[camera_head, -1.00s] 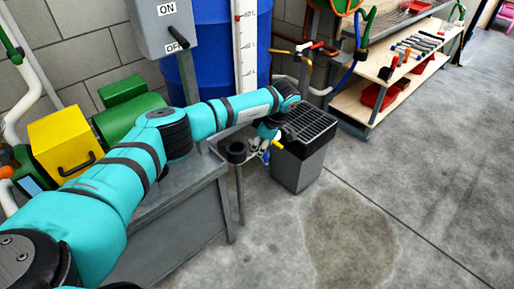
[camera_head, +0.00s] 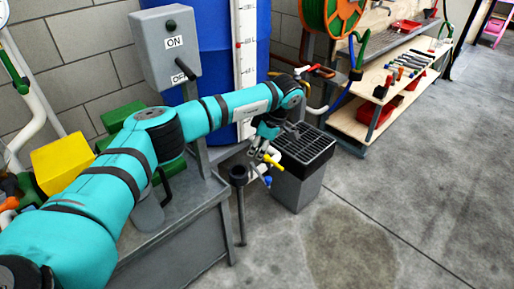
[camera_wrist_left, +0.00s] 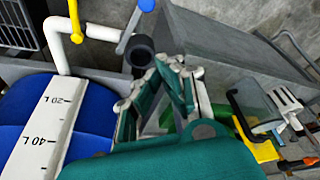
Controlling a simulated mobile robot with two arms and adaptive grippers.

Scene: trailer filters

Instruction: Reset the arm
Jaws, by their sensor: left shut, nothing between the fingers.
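My left arm (camera_head: 120,170), teal with dark bands, reaches from the lower left to the middle of the head view. Its elbow is bent and its forearm passes in front of the blue barrel (camera_head: 211,50). My left gripper (camera_head: 258,148) points down near the valve pipe, left of the grey bin with a black grate (camera_head: 303,150). It is small and partly hidden by the wrist. In the left wrist view the teal fingers (camera_wrist_left: 168,72) are shut with nothing held. My right gripper is not in view.
Pipes with yellow (camera_head: 274,162) and blue valve handles are close to the gripper. The concrete floor at right is clear.

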